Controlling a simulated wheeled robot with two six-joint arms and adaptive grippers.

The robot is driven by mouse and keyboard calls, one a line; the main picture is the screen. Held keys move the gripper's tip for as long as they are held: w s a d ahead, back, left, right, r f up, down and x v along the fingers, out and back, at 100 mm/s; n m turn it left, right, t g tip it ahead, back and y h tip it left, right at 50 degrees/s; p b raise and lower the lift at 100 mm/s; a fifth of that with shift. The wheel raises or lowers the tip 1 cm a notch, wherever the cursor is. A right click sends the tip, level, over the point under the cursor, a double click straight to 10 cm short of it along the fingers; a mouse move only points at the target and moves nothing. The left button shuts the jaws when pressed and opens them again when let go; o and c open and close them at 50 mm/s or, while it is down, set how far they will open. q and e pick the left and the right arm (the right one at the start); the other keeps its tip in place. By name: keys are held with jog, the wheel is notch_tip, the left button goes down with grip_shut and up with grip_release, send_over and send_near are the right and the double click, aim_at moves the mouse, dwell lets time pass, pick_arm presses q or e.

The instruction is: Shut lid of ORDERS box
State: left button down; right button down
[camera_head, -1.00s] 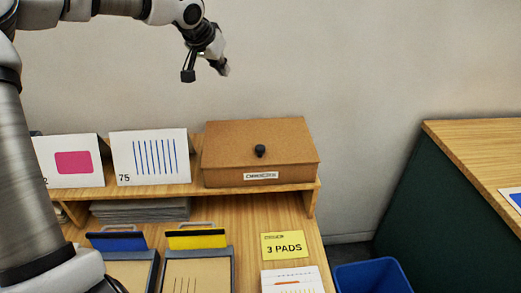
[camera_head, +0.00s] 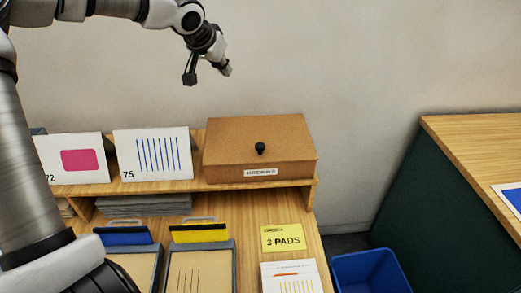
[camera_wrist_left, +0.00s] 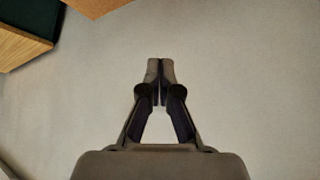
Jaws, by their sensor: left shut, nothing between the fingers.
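The ORDERS box (camera_head: 225,161) is a brown box on the right end of the raised shelf, with a white label (camera_head: 261,172) on its front. Its lid (camera_head: 225,135) lies flat on top, with a black knob (camera_head: 260,148), and no gap shows along the front. My left gripper (camera_head: 226,70) is in the air above and behind the box, apart from it, near the wall. In the left wrist view the left gripper's fingers (camera_wrist_left: 160,68) are together with nothing between them. My right gripper is out of view.
Two cards, one with a pink shape (camera_head: 78,160) and one with blue lines (camera_head: 153,155), stand left of the box. Below are clipboards (camera_head: 200,265), a yellow "PADS" note (camera_head: 283,237) and a blue bin (camera_head: 368,272). Another table (camera_head: 480,150) stands at right.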

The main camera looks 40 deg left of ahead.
pick_arm(q)
notch_tip(320, 180, up, 8)
jog(key=p, duration=0.4)
jog(key=shift+p, duration=0.4)
jog(key=shift+f, duration=0.1)
dwell(0.9)
